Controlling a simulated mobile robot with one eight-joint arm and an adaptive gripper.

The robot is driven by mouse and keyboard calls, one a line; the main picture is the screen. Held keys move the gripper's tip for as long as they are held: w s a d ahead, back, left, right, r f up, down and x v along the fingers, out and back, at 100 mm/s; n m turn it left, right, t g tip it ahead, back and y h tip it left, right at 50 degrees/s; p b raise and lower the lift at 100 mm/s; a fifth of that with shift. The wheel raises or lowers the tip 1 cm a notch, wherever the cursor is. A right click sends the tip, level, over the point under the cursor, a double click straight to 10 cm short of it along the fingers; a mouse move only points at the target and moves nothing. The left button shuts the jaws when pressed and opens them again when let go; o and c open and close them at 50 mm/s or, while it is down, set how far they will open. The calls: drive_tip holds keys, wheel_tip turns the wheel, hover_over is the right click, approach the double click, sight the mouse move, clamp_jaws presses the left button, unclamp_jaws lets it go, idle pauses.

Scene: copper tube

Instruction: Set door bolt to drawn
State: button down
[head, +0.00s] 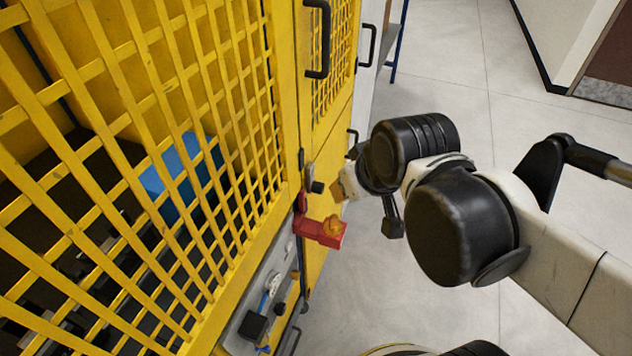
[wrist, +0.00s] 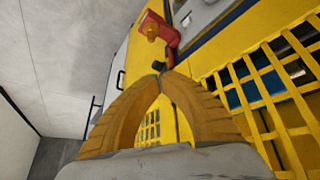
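A small grey bolt fitting (head: 309,174) with a black knob (head: 317,187) sits on the yellow cage door's edge. I take it for the door bolt; its setting is too small to tell. The black knob also shows in the wrist view (wrist: 160,66), just beyond my fingertips. My gripper (head: 337,191) is right of the knob in the head view, with a small gap. In the wrist view, my gripper's tan fingers (wrist: 159,76) arch together and their tips meet, with nothing seen between them. Whether they touch the knob is not clear there.
A red bracket with an orange knob (head: 322,231) juts out just below the bolt. The yellow mesh door (head: 215,120) stands left, with a blue box (head: 180,172) behind it. A black handle (head: 318,40) is above. Grey floor (head: 450,90) is open at right.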

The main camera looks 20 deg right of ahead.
sight(314, 190)
drive_tip(key=w+f+n+g+y+p, duration=0.1)
drive_tip(key=w+f+n+g+p, duration=0.1)
drive_tip(key=w+n, duration=0.6)
drive_tip(key=w+f+g, duration=0.1)
drive_tip(key=w+f, duration=0.1)
drive_tip(key=w, duration=0.3)
drive_tip(key=shift+w+p, duration=0.25)
drive_tip(key=shift+p, duration=0.1)
drive_tip(key=shift+a, duration=0.1)
drive_tip(key=b+x, duration=0.1)
drive_tip(key=x, duration=0.3)
drive_tip(key=b+x, duration=0.2)
drive_tip(key=x, duration=0.2)
drive_tip(key=b+x, duration=0.2)
drive_tip(key=x, duration=0.2)
drive_tip(key=shift+w+d+f, duration=0.2)
drive_tip(key=shift+d+f, duration=0.1)
drive_tip(key=shift+w+d+f+b, duration=0.25)
drive_tip(key=shift+f+b, duration=0.15)
drive_tip(key=shift+f, duration=0.1)
drive_tip(key=shift+f, duration=0.1)
wheel_tip(314, 190, down, 5)
drive_tip(key=b, duration=0.3)
